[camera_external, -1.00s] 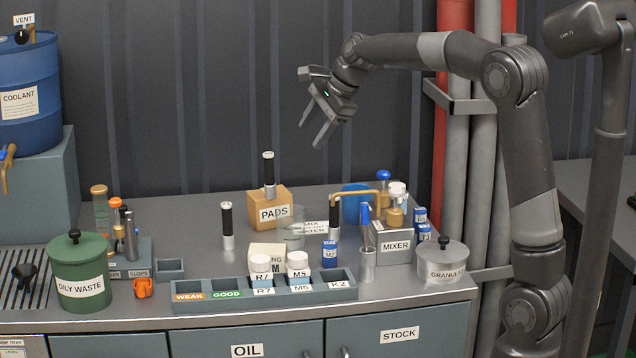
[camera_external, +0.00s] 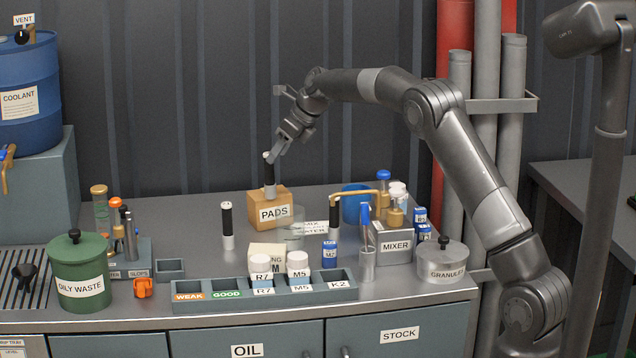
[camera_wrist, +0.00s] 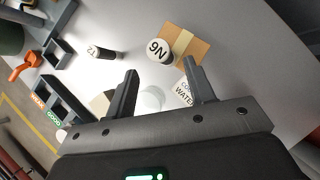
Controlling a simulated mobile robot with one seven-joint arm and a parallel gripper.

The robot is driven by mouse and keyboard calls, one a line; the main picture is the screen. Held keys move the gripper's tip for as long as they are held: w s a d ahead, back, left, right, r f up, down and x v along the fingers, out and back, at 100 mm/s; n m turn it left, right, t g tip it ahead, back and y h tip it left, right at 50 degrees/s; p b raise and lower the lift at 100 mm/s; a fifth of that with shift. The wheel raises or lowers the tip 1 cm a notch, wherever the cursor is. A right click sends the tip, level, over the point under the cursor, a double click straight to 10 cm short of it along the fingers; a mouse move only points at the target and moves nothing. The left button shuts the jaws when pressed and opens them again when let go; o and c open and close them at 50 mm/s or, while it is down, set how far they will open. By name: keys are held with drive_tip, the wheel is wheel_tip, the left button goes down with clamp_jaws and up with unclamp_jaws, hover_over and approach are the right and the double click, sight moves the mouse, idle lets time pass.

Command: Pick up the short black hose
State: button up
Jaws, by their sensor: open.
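No plainly hose-shaped piece shows. The nearest likeness is several short black upright cylinders with pale ends. One (camera_external: 269,176) stands on the tan PADS box (camera_external: 275,212). I cannot tell which is the hose. My gripper (camera_external: 273,157) is open and empty, its fingers by the top of the cylinder on the PADS box. In the wrist view, a round white marked top (camera_wrist: 158,50) lies just beyond the gap between my fingertips (camera_wrist: 161,66).
A clear beaker (camera_external: 291,230) stands right of the PADS box. A divided tray (camera_external: 228,294) runs along the front. The counter left of the lone cylinder is fairly clear.

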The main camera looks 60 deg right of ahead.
sight(266, 183)
drive_tip(key=x, duration=0.7)
drive_tip(key=shift+w+d+f, duration=0.1)
drive_tip(key=shift+w, duration=0.25)
drive_tip(key=shift+c, duration=0.2)
clamp_jaws()
